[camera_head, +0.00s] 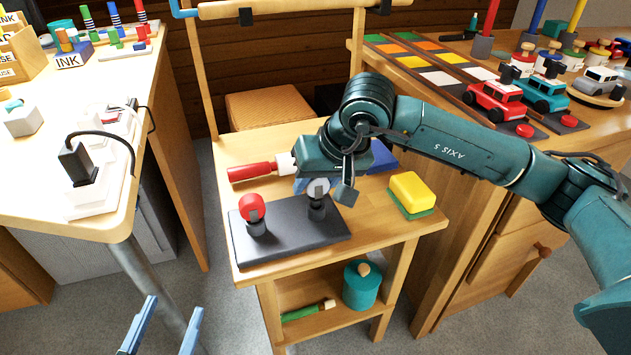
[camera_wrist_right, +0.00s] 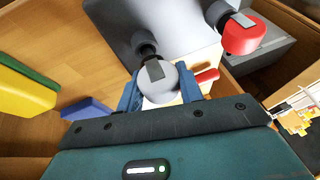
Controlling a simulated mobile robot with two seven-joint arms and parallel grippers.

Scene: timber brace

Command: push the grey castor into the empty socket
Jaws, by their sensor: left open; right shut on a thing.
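The grey castor (camera_head: 318,187) is a round grey wheel with a dark fork. My right gripper (camera_wrist_right: 159,88) is shut on it, with its blue fingers on either side of the wheel in the wrist view (camera_wrist_right: 166,92). The castor is at the right-hand socket (camera_head: 316,210) of a dark block (camera_head: 290,238). I cannot tell how deep its stem sits in that socket. A red castor (camera_head: 251,207) stands in the block's left socket (camera_head: 257,228). My left gripper (camera_head: 174,303) is open and empty at the lower left, away from the block.
A red-handled tool (camera_head: 252,171) lies behind the block. A yellow and green sponge (camera_head: 411,191) lies on the right of the small wooden table (camera_head: 375,222). A teal canister (camera_head: 361,286) stands on its lower shelf. Side benches with toys flank it.

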